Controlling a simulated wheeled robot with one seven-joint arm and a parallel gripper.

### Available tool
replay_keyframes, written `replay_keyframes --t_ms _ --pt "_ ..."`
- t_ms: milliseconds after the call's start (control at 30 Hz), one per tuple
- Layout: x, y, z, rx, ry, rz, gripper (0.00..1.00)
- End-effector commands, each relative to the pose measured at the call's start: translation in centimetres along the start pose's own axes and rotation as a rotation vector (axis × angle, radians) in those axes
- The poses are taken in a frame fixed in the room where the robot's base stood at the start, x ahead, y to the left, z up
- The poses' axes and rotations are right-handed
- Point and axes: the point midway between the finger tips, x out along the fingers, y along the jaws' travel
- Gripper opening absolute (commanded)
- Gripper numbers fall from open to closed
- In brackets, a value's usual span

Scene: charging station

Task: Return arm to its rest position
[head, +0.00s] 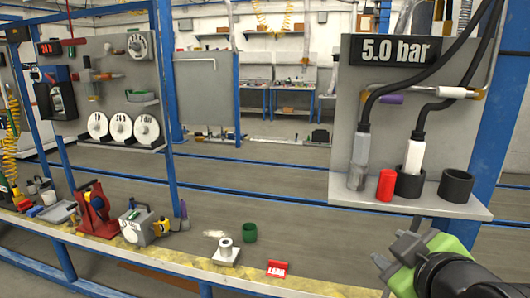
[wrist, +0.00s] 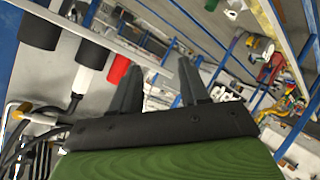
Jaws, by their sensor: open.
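My gripper (head: 394,250) is at the lower right of the head view, in front of and below the shelf of the "5.0 bar" panel (head: 345,100). In the wrist view its two dark fingers (wrist: 158,72) stand apart with nothing between them. The gripper is open and touches nothing that I can see. A white-ended hose plug (head: 413,156) stands in a black cup (head: 409,184) on the panel's shelf. A grey hose plug (head: 359,158) is at the shelf's left end.
A red cylinder (head: 386,186) and another black cup (head: 456,188) stand on the shelf. The bench below holds a green cup (head: 250,232), a white spool-like part (head: 226,252), a red sign (head: 277,269) and a red stand (head: 95,212). A blue post (head: 503,95) rises at right.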

Motion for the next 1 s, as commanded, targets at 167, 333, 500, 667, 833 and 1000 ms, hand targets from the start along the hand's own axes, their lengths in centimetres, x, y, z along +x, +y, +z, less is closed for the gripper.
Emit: replay_keyframes --t_ms 167,333,500,667,833,1000 --pt "-2.1 -10.8 6.1 0.371 -0.279 -0.232 0.45" --pt "-5.8 -17.4 12.3 0.646 -0.598 -0.278 0.45" --pt "-8.2 -13.2 7.6 0.642 -0.58 -0.274 0.45" --pt "-10.6 -9.9 3.9 0.642 -0.578 -0.274 0.45" --pt "-12.3 -7.5 1.1 0.641 -0.577 -0.274 0.45" --pt "-12.5 -7.3 0.9 0.641 -0.577 -0.274 0.45"
